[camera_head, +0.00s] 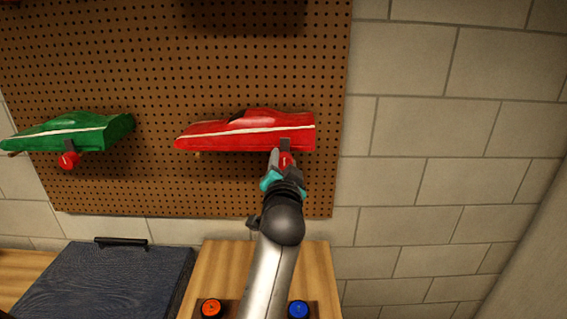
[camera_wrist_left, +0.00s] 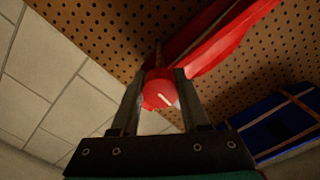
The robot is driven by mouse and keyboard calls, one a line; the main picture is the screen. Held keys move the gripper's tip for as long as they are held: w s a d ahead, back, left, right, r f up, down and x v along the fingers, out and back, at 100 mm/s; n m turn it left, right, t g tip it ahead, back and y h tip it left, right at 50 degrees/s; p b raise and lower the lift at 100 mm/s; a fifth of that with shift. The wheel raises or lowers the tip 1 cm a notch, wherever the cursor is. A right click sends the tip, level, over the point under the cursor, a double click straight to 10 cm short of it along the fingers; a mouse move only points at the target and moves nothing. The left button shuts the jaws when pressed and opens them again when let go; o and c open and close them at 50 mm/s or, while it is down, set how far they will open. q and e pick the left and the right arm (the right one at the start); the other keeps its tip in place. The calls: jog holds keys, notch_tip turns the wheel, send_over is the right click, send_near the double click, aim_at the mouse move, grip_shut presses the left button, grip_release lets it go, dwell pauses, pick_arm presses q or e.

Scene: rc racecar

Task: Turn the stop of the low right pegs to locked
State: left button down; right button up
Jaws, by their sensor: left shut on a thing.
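A red racecar body (camera_head: 247,131) with a white stripe sits on the low right pegs of the pegboard. Its underside also shows in the left wrist view (camera_wrist_left: 225,40). The red stop (camera_wrist_left: 160,90), a round knob with a white mark, is below the car's right end. In the head view the stop (camera_head: 287,159) is partly covered by my gripper. My left gripper (camera_wrist_left: 155,92) is shut on the stop, one finger on each side. The white mark runs slantwise in the wrist view. My right gripper is in neither view.
A green car (camera_head: 75,133) hangs at left above another red stop (camera_head: 68,160). Below the pegboard (camera_head: 200,185) are a dark case (camera_head: 115,280), a wooden surface (camera_head: 215,265), an orange-red knob (camera_head: 212,308) and a blue knob (camera_head: 298,309). The block wall at right is bare.

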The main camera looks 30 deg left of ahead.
pick_arm(q)
jog(key=shift+n, duration=0.3)
jog(key=shift+c, duration=2)
grip_release()
